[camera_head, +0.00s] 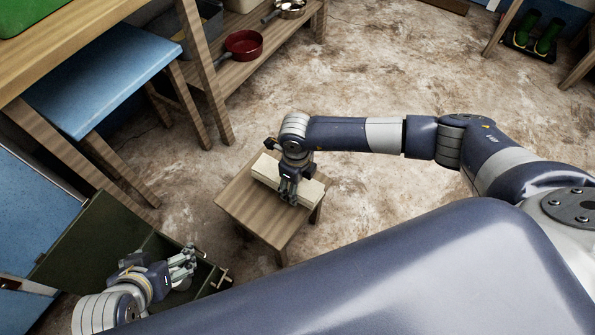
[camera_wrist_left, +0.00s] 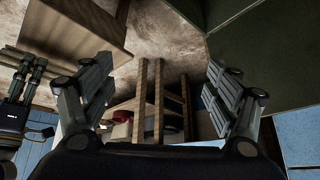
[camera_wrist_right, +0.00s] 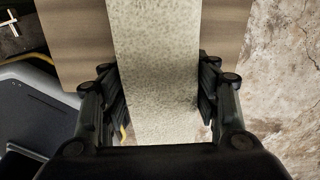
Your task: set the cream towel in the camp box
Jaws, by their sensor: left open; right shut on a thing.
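The cream towel (camera_head: 312,194) is a long, thick folded block lying on a small wooden stool (camera_head: 238,206). My right gripper (camera_head: 289,194) points down over its middle and is shut on it. In the right wrist view the towel (camera_wrist_right: 155,60) runs between the two fingers (camera_wrist_right: 158,90), with the stool top beneath. The camp box (camera_head: 212,280) is dark green, at the lower left, with its lid (camera_head: 92,245) raised on the left. My left gripper (camera_head: 188,262) is open and empty over the box, hiding much of its inside. A pale round thing in the box is partly hidden.
A blue-topped wooden bench (camera_head: 95,80) stands at the upper left. Behind it is a low shelf with a red pan (camera_head: 243,44). Green boots (camera_head: 540,36) stand at the far right. The floor beyond the stool is clear. A narrow gap separates stool and box.

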